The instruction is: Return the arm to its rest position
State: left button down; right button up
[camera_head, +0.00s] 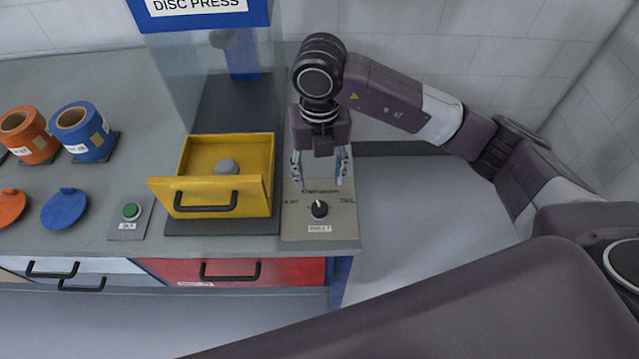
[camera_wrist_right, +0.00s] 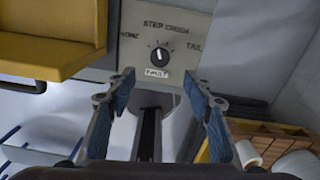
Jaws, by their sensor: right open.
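My right gripper (camera_head: 321,170) is open and empty in the head view, above the right end of the bench. Its blue-padded fingers (camera_wrist_right: 160,100) are spread in the right wrist view, with nothing between them. A black rotary knob (camera_head: 319,208) on a grey panel lies just in front of the fingertips, apart from them. The knob also shows in the right wrist view (camera_wrist_right: 159,55), beyond the fingertips. My right arm (camera_head: 385,95) reaches in from the right, bent at the elbow. My left gripper is not in view.
A yellow drawer (camera_head: 264,190) stands open just left of the knob panel (camera_head: 290,225), below the disc press (camera_head: 200,12). A green button (camera_head: 130,211), blue roller (camera_head: 84,131) and orange roller (camera_head: 27,134) are farther left. Open floor lies right of the bench.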

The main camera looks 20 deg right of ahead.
jog(key=shift+r, duration=0.25)
dwell(0.3)
